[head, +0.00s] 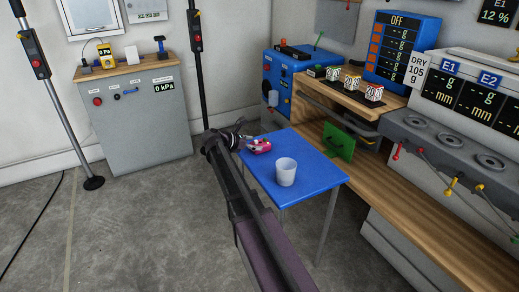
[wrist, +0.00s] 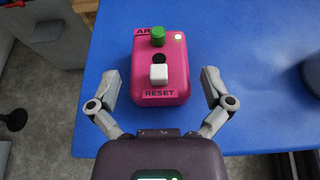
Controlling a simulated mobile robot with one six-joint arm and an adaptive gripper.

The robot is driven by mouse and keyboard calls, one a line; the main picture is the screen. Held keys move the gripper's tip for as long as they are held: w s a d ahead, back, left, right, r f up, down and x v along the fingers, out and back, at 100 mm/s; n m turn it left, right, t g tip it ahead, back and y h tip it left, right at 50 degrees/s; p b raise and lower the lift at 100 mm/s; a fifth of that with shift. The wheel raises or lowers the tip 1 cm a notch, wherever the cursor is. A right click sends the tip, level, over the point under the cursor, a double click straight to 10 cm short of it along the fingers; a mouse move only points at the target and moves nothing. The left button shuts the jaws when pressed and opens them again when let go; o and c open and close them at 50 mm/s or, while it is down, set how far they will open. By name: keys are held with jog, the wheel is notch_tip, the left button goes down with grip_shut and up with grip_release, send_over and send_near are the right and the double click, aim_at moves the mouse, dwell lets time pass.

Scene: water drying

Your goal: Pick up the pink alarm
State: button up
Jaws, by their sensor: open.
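The pink alarm (head: 259,146) lies on the left part of a small blue table (head: 315,178). In the wrist view the pink alarm (wrist: 161,78) is a rounded pink box with a green knob, a white square button, a small white light and the word RESET. My gripper (head: 238,138) is at the table's left edge, beside the alarm. In the wrist view my gripper (wrist: 159,82) is open, with one finger on each side of the alarm's near half. Gaps show between the fingers and the box.
A translucent cup (head: 286,172) stands on the blue table, right of the alarm. A grey cabinet (head: 143,120) stands at the back left. The floor at left is mostly clear.

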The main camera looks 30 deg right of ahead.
aim_at(260, 142)
jog(key=shift+b+x, duration=0.35)
jog(key=shift+x, duration=1)
jog(key=c, duration=1.1)
jog(key=shift+o, duration=0.2)
jog(key=shift+r, duration=0.15)
notch_tip(260, 142, up, 10)
jog(key=p, duration=1)
